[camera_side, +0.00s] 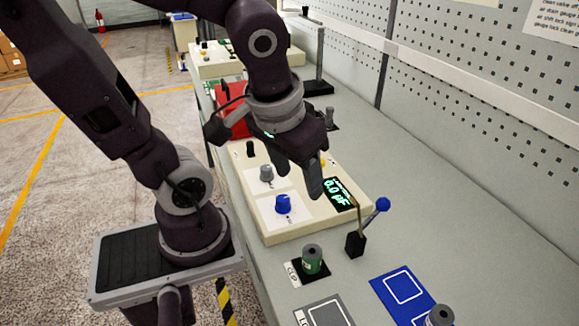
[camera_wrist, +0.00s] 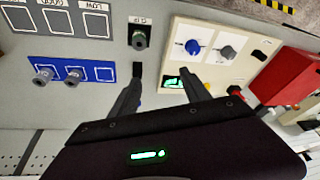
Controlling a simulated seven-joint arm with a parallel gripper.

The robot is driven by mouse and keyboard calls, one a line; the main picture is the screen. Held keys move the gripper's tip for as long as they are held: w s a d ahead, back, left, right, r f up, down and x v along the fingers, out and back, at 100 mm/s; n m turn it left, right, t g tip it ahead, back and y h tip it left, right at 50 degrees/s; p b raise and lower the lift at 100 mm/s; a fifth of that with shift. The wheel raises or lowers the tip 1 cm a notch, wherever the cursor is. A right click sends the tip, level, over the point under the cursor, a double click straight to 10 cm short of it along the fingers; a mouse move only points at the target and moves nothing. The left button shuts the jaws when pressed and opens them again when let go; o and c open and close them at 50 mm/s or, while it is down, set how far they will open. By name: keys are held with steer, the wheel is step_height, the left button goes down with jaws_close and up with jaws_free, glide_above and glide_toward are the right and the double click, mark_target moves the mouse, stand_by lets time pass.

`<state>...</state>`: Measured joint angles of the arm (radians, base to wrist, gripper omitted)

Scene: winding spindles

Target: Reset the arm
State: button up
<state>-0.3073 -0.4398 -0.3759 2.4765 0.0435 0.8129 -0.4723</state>
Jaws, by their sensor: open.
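My gripper (camera_side: 298,178) is open and empty. In the side view it hangs above the cream control box, its fingers pointing down near the knobs. In the wrist view my gripper (camera_wrist: 165,95) shows two separated fingers with nothing between them. The cream box (camera_side: 285,228) carries a blue knob (camera_side: 283,204), a grey knob (camera_side: 266,173) and a green-lit display (camera_side: 340,194). The wrist view also shows the blue knob (camera_wrist: 193,46) and the grey knob (camera_wrist: 227,52). A green spindle (camera_side: 312,260) stands upright on a black pad marked CLIP or similar; the label is hard to read.
A blue-handled lever (camera_side: 380,207) rises right of the box. A blue mat (camera_side: 398,287) lies nearby; two grey-topped spindles (camera_wrist: 72,78) stand on it in the wrist view. A red box (camera_side: 232,112) sits behind my gripper. The bench's right side is clear, up to the pegboard wall.

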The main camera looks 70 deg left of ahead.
steer(key=s+r+m, duration=0.1)
steer(key=s+r+m+t+h, duration=0.1)
steer(key=r+m, duration=0.1)
steer(key=s+r+m+t+h, duration=0.1)
steer(key=shift+d+r, duration=0.15)
steer(key=shift+r, duration=0.25)
stand_by(0.7)
